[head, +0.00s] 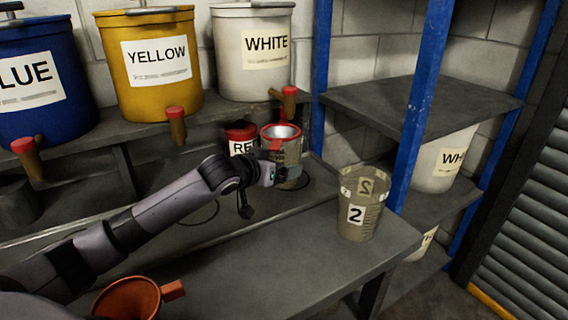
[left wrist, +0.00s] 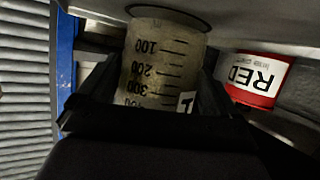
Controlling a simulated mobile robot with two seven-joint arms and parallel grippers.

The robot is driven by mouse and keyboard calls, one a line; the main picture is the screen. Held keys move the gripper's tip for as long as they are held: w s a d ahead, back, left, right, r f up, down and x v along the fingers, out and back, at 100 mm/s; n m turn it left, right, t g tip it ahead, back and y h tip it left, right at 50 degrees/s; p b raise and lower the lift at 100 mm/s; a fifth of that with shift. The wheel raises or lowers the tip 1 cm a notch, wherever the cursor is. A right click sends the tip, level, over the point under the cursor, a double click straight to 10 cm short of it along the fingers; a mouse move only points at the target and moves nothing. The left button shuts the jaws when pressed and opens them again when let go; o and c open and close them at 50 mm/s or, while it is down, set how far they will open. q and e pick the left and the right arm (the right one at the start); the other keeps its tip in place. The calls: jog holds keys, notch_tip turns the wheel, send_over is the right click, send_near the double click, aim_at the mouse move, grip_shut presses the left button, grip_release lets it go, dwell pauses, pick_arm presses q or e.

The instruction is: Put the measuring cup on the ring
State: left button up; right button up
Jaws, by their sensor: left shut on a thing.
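My left gripper (head: 277,172) reaches in from the left and is shut on a clear measuring cup (head: 291,158) with a red band near its rim. In the left wrist view the cup (left wrist: 163,55) sits between the fingers, with marks 100, 200, 300 and part of a label. A thin dark ring (head: 308,181) on the lower ledge lies around the foot of the cup; it also arcs past the base in the left wrist view (left wrist: 210,24). I cannot tell whether the base touches the ledge. My right gripper is not in view.
A second measuring cup (head: 360,205), labelled 2, stands on the front bench. A RED can (head: 241,138) is close behind the held cup. An orange funnel (head: 127,299) lies front left. Blue (head: 39,85), yellow (head: 155,65) and white (head: 252,55) buckets with taps stand above. Blue shelf posts (head: 412,110) rise right.

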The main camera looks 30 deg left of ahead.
pick_arm(q)
jog(key=w, duration=0.3)
jog(key=shift+w+d+r, duration=0.1)
jog(key=shift+w+d, duration=0.1)
jog(key=shift+f, duration=0.65)
jog(key=shift+f, duration=0.1)
jog(key=o, duration=0.7)
jog(key=shift+s, duration=0.1)
jog(key=v, duration=1.1)
jog(key=shift+s+r, duration=0.3)
jog(key=shift+s, duration=0.1)
